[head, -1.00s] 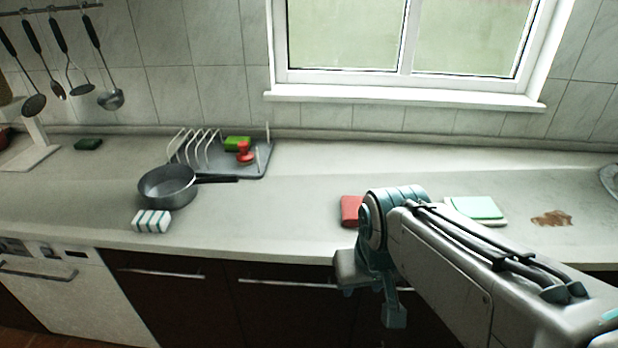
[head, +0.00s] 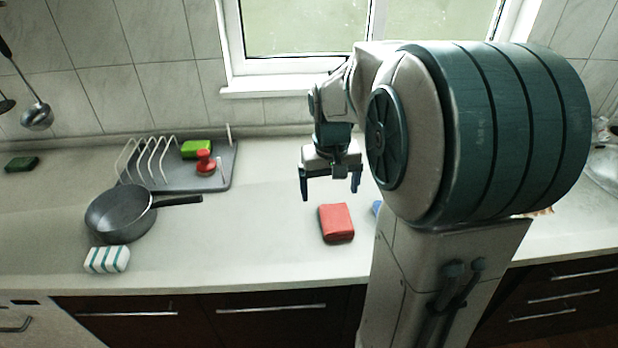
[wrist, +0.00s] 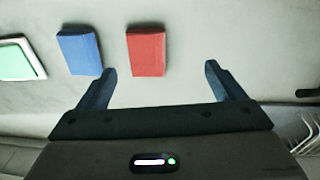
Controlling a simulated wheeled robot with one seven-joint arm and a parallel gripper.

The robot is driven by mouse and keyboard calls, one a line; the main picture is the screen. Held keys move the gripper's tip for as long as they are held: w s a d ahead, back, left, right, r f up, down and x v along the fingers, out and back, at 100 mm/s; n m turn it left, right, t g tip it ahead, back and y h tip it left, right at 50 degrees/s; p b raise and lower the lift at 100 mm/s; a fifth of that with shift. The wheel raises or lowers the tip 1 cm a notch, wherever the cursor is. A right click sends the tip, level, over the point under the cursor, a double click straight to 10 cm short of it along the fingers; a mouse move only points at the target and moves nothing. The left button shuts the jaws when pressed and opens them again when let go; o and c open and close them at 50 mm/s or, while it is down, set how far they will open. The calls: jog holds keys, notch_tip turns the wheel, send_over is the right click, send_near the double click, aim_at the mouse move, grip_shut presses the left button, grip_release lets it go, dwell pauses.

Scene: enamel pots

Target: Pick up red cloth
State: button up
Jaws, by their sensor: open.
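The red cloth (head: 336,222) is a folded block lying flat on the counter, right of the middle in the head view. It also shows in the wrist view (wrist: 146,53), beyond the fingertips and left of the middle of the gap. My gripper (head: 330,190) is open and empty above the counter, behind the cloth in the head view. Its two blue fingers also show in the wrist view (wrist: 159,72), pointing toward the cloth's side of the counter. Nothing is between the fingers.
A blue folded cloth (wrist: 79,50) lies beside the red one, mostly hidden behind my arm in the head view. A striped cloth (head: 107,259), a pan (head: 120,214) and a dish rack (head: 215,178) stand left. The counter between pan and red cloth is clear.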

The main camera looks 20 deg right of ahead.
jog(key=w+d+f, duration=0.2)
jog(key=w+d, duration=0.2)
jog(key=d, duration=0.1)
jog(key=p, duration=0.1)
send_over(338, 216)
jog(key=shift+m+g, duration=0.3)
jog(key=f, duration=0.8)
jog(key=shift+s+a+f, duration=0.15)
jog(key=shift+s+f, duration=0.15)
jog(key=shift+s, duration=0.05)
jog(key=shift+w+f+p, duration=0.2)
jog(key=shift+f+p, duration=0.2)
jog(key=shift+f, duration=0.85)
jog(key=shift+w+f+p, duration=0.15)
jog(key=shift+f+p, duration=0.2)
jog(key=shift+f, duration=0.9)
jog(key=c, duration=1.1)
